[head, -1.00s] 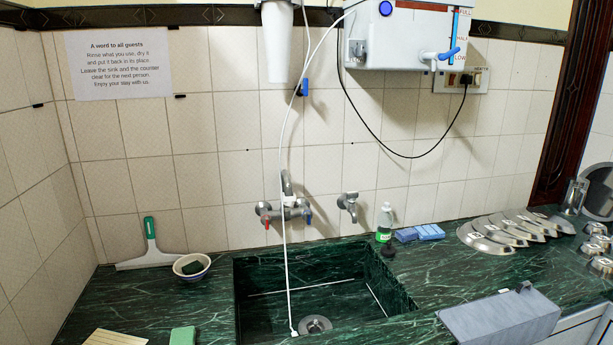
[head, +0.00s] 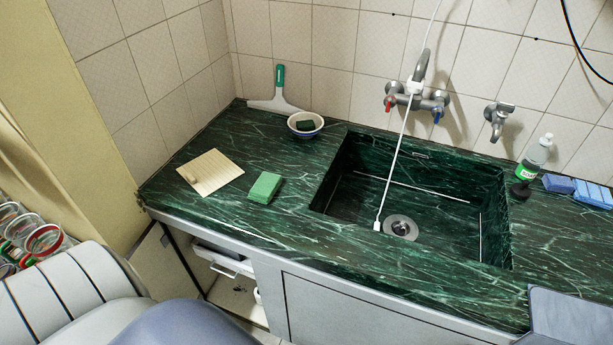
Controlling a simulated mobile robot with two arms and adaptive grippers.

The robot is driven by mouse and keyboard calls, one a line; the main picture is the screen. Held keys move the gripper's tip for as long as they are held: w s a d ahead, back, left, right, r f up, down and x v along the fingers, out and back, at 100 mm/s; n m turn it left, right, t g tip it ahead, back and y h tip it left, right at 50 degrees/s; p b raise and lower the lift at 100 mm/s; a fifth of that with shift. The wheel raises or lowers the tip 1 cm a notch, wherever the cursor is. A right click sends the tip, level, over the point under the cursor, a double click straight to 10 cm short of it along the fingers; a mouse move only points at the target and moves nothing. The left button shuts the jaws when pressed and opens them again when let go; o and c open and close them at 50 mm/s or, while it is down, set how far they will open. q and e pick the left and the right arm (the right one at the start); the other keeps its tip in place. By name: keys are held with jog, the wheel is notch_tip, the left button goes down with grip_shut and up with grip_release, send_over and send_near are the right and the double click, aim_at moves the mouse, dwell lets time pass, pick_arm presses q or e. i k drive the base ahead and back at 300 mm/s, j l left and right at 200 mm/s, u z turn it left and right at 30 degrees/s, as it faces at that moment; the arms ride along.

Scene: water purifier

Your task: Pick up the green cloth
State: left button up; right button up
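The green cloth (head: 265,187) lies as a small folded green block on the dark green marble counter, left of the sink and near the counter's front edge. A beige striped pad or cloth (head: 210,172) lies just to its left, with a gap between them. Neither of my grippers is in view, and nothing touches the green cloth.
The sink (head: 345,195) opens right of the cloth, with a white hose hanging into it. A bowl (head: 304,124) holding a dark green piece and a squeegee (head: 277,92) stand behind. A bottle (head: 535,160), blue sponges (head: 590,192) and a grey box (head: 570,318) are at right.

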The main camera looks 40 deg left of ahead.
aim_at(263, 190)
jog(key=i+l+u, duration=0.1)
jog(key=u, duration=0.3)
jog(key=l+u, duration=0.45)
jog(key=i+l+u, duration=0.1)
jog(key=u, duration=0.3)
jog(key=l, duration=0.1)
